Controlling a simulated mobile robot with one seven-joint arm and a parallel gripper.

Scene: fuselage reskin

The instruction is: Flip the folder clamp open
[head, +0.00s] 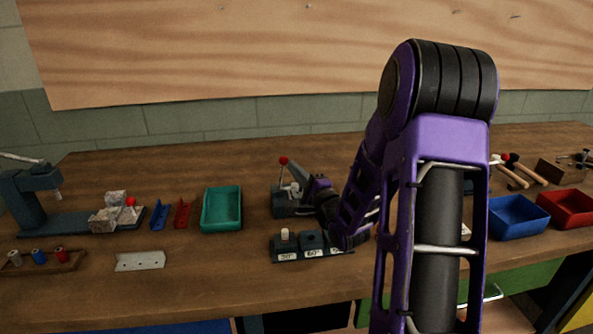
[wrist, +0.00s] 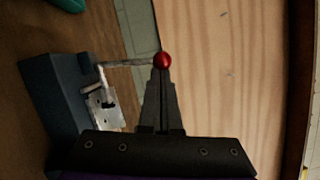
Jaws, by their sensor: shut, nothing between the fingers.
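The folder (head: 292,207) is a dark blue-grey block on the bench, and its body (wrist: 62,98) fills the left of the wrist view. Its clamp is a thin metal lever (wrist: 125,64) with a red ball knob (wrist: 163,60); in the head view the knob (head: 283,161) stands above the folder. A metal bracket (wrist: 103,108) with a pin sits on the folder's side. My gripper (wrist: 162,75) is shut and empty, its fingertips at the knob in the wrist view. Whether they touch it cannot be told. My arm partly hides the folder in the head view.
A block with angle labels (head: 290,250) stands just in front of the folder. A green tray (head: 222,208), red and blue angled pieces and a metal plate (head: 140,261) lie left. A blue bin (head: 517,218) and a red bin (head: 567,208) stand right.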

